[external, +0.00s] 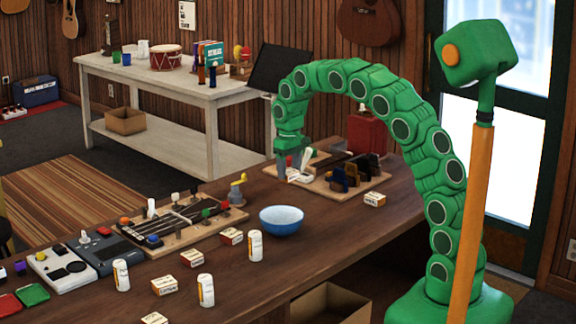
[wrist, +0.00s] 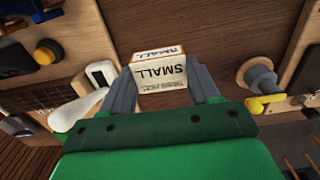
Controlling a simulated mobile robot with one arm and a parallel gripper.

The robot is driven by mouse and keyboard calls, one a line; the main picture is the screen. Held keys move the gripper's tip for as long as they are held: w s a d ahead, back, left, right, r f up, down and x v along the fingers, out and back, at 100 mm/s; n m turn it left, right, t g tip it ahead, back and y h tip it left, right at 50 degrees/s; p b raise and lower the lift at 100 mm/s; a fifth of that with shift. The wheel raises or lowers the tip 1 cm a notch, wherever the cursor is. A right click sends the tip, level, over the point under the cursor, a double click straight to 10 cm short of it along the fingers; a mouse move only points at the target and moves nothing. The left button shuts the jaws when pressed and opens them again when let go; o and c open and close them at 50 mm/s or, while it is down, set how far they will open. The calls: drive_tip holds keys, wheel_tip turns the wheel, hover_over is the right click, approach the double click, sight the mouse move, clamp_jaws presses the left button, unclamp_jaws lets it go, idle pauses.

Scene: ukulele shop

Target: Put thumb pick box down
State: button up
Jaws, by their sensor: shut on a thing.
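My gripper (wrist: 162,88) is shut on a small white-and-orange box marked "SMALL", the thumb pick box (wrist: 160,75), held between its two grey fingers. In the external view my gripper (external: 290,160) points down at the far side of the long wooden table, by the left end of a wooden board. The held box cannot be made out there. The wrist view shows brown wooden tabletop beyond the box; whether the box touches it I cannot tell.
The board (external: 318,188) carries dark fittings. A similar box (external: 374,199) stands in front of it. A blue bowl (external: 281,220), a second fitted board (external: 168,238), more boxes (external: 192,258) and white cylinders (external: 255,246) stand nearer. Bare tabletop (external: 320,250) lies right of the bowl.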

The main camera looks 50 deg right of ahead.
drive_tip(key=shift+w+f, duration=0.8)
drive_tip(key=shift+f, duration=0.25)
drive_tip(key=shift+w+f, duration=0.1)
drive_tip(key=shift+f, duration=1.5)
drive_tip(key=shift+f, duration=0.15)
drive_tip(key=o, duration=1)
wheel_tip(320, 180, up, 12)
drive_tip(key=shift+r, duration=0.15)
